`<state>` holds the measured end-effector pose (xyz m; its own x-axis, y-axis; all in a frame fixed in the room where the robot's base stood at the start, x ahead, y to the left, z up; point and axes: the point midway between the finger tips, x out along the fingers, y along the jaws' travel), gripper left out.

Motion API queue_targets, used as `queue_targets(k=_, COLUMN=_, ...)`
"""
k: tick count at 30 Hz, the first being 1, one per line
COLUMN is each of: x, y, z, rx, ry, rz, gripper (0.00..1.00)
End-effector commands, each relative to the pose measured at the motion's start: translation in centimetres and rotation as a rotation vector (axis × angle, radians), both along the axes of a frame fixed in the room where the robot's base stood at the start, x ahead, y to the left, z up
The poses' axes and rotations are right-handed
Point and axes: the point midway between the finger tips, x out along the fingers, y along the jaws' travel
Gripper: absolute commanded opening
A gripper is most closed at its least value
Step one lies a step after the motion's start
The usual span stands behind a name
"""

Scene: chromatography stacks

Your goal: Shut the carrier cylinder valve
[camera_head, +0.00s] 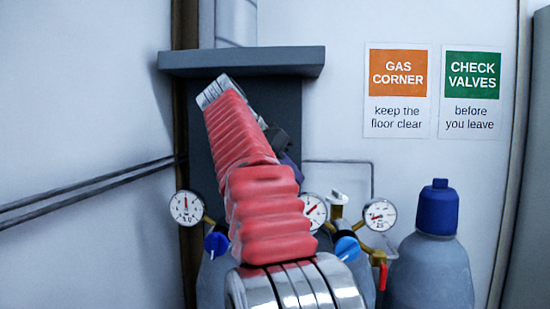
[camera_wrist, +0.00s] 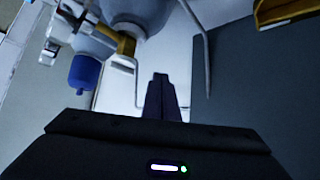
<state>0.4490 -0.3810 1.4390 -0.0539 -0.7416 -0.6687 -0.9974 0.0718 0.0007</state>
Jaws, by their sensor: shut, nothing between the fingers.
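The gas cylinders stand low behind my red-sleeved arm in the head view, and no label naming the carrier cylinder is readable. A pale valve top with a brass body (camera_head: 337,205) shows right of my arm. Blue regulator knobs show at left (camera_head: 216,243) and at right (camera_head: 347,248). A small red lever (camera_head: 383,277) hangs below the right gauge. In the wrist view my gripper (camera_wrist: 160,80) is shut and empty, with a brass fitting (camera_wrist: 125,45) on a grey cylinder beyond it to the left. My fingers are mostly hidden in the head view.
Round gauges show at left (camera_head: 186,207), middle (camera_head: 314,210) and right (camera_head: 380,214). A grey cylinder with a blue cap (camera_head: 437,207) stands at right. A dark shelf (camera_head: 241,62) juts out above my arm. Thin pipes (camera_head: 340,162) run along the wall.

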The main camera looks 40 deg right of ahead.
Motion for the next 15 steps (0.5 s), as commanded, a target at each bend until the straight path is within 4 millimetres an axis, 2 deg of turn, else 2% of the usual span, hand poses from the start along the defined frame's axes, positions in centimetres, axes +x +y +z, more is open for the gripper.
queue_targets(k=15, x=1.8, y=2.3, z=2.7, rx=0.000, ry=-0.001, rz=-0.001, gripper=0.00)
